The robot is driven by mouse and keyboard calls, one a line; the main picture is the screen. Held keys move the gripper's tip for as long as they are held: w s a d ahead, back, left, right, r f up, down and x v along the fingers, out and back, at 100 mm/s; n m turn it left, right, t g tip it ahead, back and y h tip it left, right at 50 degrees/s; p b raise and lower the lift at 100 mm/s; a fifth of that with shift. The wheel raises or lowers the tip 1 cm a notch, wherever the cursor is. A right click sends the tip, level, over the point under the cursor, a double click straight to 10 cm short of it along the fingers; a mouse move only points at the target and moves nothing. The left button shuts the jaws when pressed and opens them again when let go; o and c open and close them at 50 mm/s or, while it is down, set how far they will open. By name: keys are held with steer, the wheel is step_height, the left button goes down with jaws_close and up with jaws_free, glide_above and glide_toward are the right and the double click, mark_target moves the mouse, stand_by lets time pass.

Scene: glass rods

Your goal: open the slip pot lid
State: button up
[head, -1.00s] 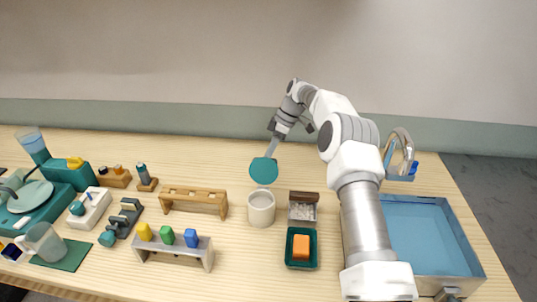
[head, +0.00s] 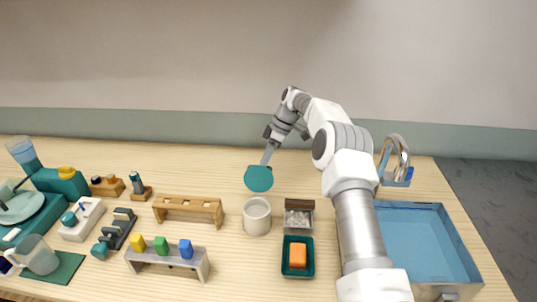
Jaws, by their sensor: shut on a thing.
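The slip pot (head: 257,217) is a cream cylinder standing near the middle of the table, with its round mouth showing open. The teal round lid (head: 258,178) is up above and behind the pot's mouth, apart from it and tilted with its broad face toward the camera. My gripper (head: 267,158) is shut on the lid at its upper edge, reaching in from behind. The fingertips are small here and partly hidden by the lid.
A box of pale pieces (head: 299,217) and a green tray with an orange block (head: 297,257) stand right of the pot. A wooden rack (head: 188,210) stands left. A grey stand (head: 168,262) holds coloured pieces. A blue basin (head: 425,245) is at right.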

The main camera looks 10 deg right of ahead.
steer(key=p+v, duration=0.4)
steer(key=v, duration=0.7)
steer(key=shift+d+r, duration=0.25)
